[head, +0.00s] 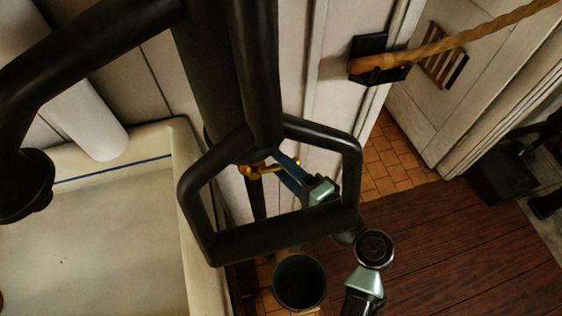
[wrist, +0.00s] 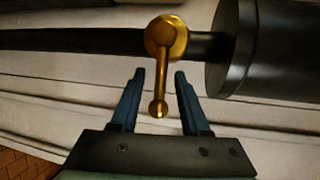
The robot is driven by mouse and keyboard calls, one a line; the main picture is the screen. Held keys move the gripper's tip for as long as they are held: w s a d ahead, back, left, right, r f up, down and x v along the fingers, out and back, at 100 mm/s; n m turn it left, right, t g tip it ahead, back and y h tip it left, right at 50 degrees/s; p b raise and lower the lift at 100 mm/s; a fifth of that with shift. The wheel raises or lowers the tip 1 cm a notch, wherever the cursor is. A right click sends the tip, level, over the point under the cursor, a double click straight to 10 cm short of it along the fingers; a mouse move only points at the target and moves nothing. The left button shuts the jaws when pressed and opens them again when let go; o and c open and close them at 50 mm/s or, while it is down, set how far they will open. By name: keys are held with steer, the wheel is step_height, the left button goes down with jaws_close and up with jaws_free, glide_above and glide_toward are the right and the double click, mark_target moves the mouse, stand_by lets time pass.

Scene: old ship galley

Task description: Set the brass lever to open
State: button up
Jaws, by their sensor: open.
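The brass lever (wrist: 159,76) shows in the wrist view, with a round hub on a dark pipe (wrist: 90,41) and a thin arm ending in a small ball. The ball end lies between the two blue fingers of my gripper (wrist: 157,80), with gaps on both sides. My gripper is open. In the head view the brass lever (head: 262,170) is small, behind a black frame, with my gripper (head: 284,168) at its right. The frame partly hides my arm there.
A thick black cylinder (wrist: 228,50) is right of the lever in the wrist view. In the head view, a black square frame (head: 285,237) and dark pipes stand in front. A pale basin (head: 100,240) is at left, a dark bucket (head: 300,283) below.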

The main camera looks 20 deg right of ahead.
steer(key=shift+c, duration=0.2)
jaws_close()
stand_by(1.2)
